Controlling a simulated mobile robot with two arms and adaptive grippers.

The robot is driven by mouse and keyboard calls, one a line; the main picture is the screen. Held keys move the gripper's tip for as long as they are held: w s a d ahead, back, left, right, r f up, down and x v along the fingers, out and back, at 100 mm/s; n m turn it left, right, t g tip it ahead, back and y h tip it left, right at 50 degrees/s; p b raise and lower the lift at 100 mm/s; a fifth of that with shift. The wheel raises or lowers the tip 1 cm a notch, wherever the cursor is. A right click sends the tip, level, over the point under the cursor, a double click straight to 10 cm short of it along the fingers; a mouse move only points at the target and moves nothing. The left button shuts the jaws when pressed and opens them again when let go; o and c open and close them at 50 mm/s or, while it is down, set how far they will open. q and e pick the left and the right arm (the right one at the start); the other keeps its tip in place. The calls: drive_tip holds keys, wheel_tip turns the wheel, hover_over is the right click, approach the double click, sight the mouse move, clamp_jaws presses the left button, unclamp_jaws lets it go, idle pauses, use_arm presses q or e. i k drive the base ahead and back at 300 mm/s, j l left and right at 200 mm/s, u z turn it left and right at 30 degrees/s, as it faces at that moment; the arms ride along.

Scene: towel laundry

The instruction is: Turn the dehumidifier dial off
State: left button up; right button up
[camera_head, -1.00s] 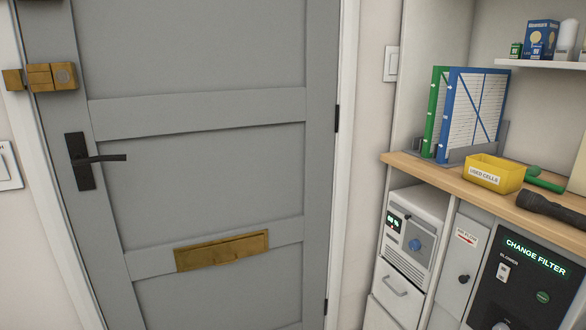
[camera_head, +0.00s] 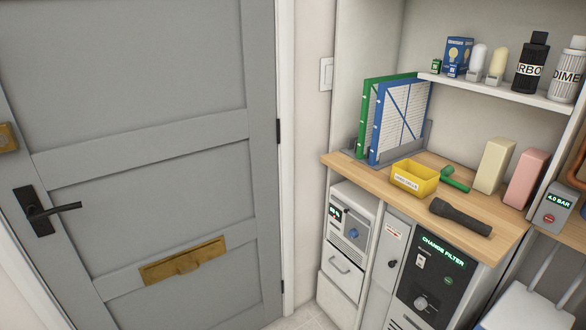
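The dehumidifier appears to be the white unit (camera_head: 351,226) set under the wooden counter, right of the door. Neither of my grippers is in view.
A grey door (camera_head: 150,130) with a black handle (camera_head: 45,210) fills the left. A wooden counter (camera_head: 335,162) carries binders, a yellow bin (camera_head: 415,178) and a black flashlight (camera_head: 460,217). A dark "CHANGE FILTER" panel (camera_head: 432,275) with its own knob is right of the dehumidifier.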

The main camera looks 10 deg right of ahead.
sight(353, 233)
drive_tip(key=i, duration=0.2)
drive_tip(key=i+z, duration=0.15)
drive_tip(key=z, duration=0.25)
drive_tip(key=i+j+z, duration=0.15)
drive_tip(key=z, duration=0.2)
drive_tip(key=i+j+z, duration=0.15)
drive_tip(key=z, duration=0.25)
